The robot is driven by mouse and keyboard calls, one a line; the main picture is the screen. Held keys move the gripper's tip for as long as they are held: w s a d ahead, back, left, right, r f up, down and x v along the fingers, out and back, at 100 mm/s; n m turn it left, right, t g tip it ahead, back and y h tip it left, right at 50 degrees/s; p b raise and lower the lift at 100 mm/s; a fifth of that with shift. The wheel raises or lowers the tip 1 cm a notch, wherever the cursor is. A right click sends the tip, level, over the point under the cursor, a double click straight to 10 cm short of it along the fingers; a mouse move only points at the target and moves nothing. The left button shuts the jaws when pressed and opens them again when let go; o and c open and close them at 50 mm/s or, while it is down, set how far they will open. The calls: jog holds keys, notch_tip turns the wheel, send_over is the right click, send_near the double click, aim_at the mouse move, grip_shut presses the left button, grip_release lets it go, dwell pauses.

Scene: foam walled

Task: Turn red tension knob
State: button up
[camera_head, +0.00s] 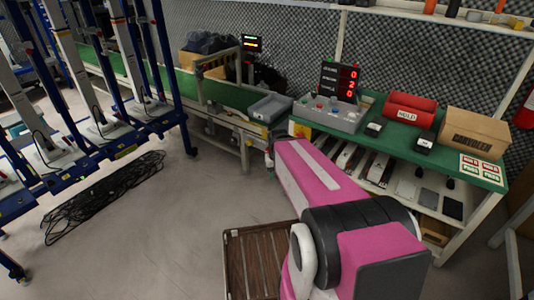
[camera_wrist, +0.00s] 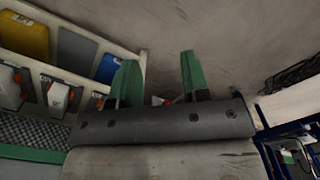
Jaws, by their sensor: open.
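I cannot clearly make out the red tension knob in either view. In the wrist view, a small red and white patch (camera_wrist: 172,101) shows low between the fingers, mostly hidden behind the gripper body; I cannot tell what it is. My gripper (camera_wrist: 161,72) has two green fingers set apart, with nothing held between them. In the head view my pink arm reaches toward the near end of the green conveyor (camera_head: 232,96), and the gripper cannot be clearly made out there.
A green-topped workbench (camera_head: 450,165) holds a grey control box (camera_head: 328,116), a red roll (camera_head: 409,110) and a cardboard box (camera_head: 474,134). A grey tray (camera_head: 270,108) sits at the conveyor end. Blue racks (camera_head: 90,90) stand left; black cable (camera_head: 105,195) lies on otherwise open floor.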

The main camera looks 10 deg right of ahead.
jog(key=shift+o, duration=2.6)
jog(key=shift+w+a+f, duration=0.1)
jog(key=shift+w+f, duration=0.05)
jog(key=shift+w, duration=0.2)
jog(key=w+a+f+t+y, duration=0.1)
jog(key=w+a+f+t, duration=0.25)
jog(key=w, duration=0.65)
jog(key=w+a+f+m+t, duration=0.1)
jog(key=w+a+f+t, duration=0.2)
jog(key=w, duration=0.6)
jog(key=w+a+f+t+y, duration=0.1)
jog(key=w+a+f+t, duration=0.3)
jog(key=w, duration=0.6)
jog(key=w+d+f+m+t+h, duration=0.1)
jog(key=w+d+f+m+h, duration=0.2)
jog(key=d+f+m+h, duration=0.25)
jog(key=w+d+f+m+t+h, duration=0.2)
jog(key=w+f+m+h, duration=0.15)
jog(key=f+h, duration=0.4)
jog(key=shift+g+h, duration=0.25)
jog(key=shift+h, duration=0.55)
jog(key=x, duration=0.3)
jog(key=r+x, duration=0.1)
jog(key=x, duration=0.6)
jog(key=shift+s+d+r, duration=0.2)
jog(key=shift+s+r, duration=0.1)
